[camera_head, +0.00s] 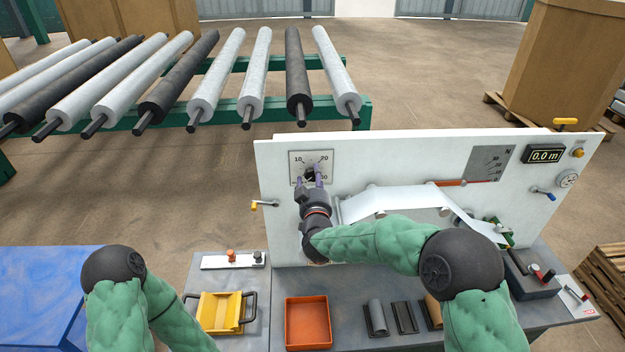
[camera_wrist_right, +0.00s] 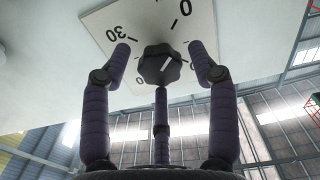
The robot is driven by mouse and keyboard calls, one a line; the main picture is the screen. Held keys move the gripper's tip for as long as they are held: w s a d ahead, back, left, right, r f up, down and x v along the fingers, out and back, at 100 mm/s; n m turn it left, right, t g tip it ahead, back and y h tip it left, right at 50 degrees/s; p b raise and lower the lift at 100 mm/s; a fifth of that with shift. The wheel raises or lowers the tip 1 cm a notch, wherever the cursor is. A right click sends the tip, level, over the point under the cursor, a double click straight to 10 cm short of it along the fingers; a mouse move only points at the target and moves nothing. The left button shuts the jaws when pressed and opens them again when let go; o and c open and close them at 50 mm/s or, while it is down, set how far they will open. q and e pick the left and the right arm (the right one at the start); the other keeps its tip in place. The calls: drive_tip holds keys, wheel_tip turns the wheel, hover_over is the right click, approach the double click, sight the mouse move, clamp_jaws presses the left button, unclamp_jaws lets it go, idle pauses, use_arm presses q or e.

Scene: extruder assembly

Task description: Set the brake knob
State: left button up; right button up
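The brake knob (camera_wrist_right: 160,66) is dark, with a lobed rim and a white pointer line. It sits on a white dial plate (camera_head: 298,155) marked 10, 20 and 30, at the upper left of the white panel. In the right wrist view the line slants to the upper right; I cannot tell the exact value. My right gripper (camera_head: 316,181) is at the dial and partly hides the knob in the head view. In the right wrist view its three purple fingers are spread around the knob, with gaps on both sides. My left gripper is out of view.
The white panel (camera_head: 285,225) stands on a grey bench. A yellow-handled lever (camera_head: 262,205) sticks out left of my right gripper. A white web (camera_head: 390,200) runs over rollers to the right. An orange bin (camera_head: 307,320) and a yellow tray (camera_head: 220,312) stand below.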

drive_tip(key=shift+s+r, duration=0.1)
drive_tip(key=shift+s, duration=1.05)
drive_tip(key=shift+s+a, duration=0.1)
drive_tip(key=shift+s, duration=1.75)
